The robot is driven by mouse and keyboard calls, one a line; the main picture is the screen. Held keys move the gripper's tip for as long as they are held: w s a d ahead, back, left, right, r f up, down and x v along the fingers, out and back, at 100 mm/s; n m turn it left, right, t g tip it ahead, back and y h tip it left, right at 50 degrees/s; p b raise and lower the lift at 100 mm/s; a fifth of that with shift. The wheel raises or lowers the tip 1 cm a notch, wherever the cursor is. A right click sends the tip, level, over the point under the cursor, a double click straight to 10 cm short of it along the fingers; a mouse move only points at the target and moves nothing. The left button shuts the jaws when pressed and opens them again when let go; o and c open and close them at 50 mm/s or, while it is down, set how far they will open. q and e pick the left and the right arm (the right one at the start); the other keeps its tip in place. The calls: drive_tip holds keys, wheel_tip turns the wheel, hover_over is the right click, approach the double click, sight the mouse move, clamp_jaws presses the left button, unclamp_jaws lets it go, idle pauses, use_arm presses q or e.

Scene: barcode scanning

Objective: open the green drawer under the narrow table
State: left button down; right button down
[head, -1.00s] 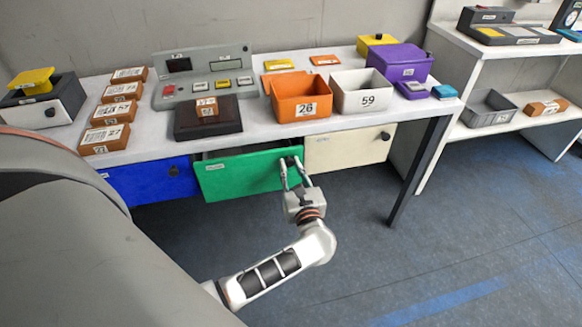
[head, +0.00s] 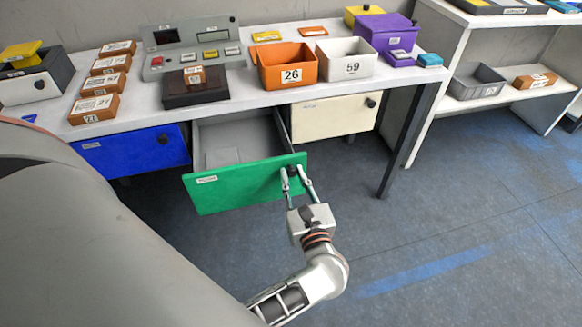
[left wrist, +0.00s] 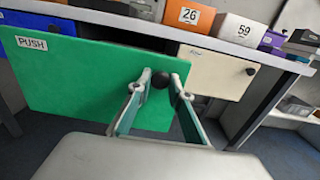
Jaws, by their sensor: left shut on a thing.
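The green drawer (head: 235,187) under the narrow table (head: 250,97) stands pulled well out, and its grey inside shows. In the left wrist view its green front (left wrist: 85,75) fills the left side and bears a "PUSH" label. My left gripper (head: 300,184) is shut on the drawer's dark round knob (left wrist: 160,80), with one finger on each side of it. The knob sits near the right end of the green front. My right gripper is not in view.
A blue drawer (head: 130,150) and a cream drawer (head: 330,117) flank the green one, both closed. Bins 26 (head: 287,68) and 59 (head: 345,62) stand on the tabletop. A dark table leg (head: 405,145) is at right. The floor in front is clear.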

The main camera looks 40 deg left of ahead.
use_arm(q)
drive_tip(key=shift+v, duration=1)
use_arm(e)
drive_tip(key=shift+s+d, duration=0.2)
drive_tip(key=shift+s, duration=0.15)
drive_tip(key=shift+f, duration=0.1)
use_arm(q)
drive_tip(key=c, duration=1.8)
unclamp_jaws()
drive_tip(key=shift+r, duration=0.15)
wheel_tip(320, 180, up, 10)
drive_tip(key=shift+f, duration=0.1)
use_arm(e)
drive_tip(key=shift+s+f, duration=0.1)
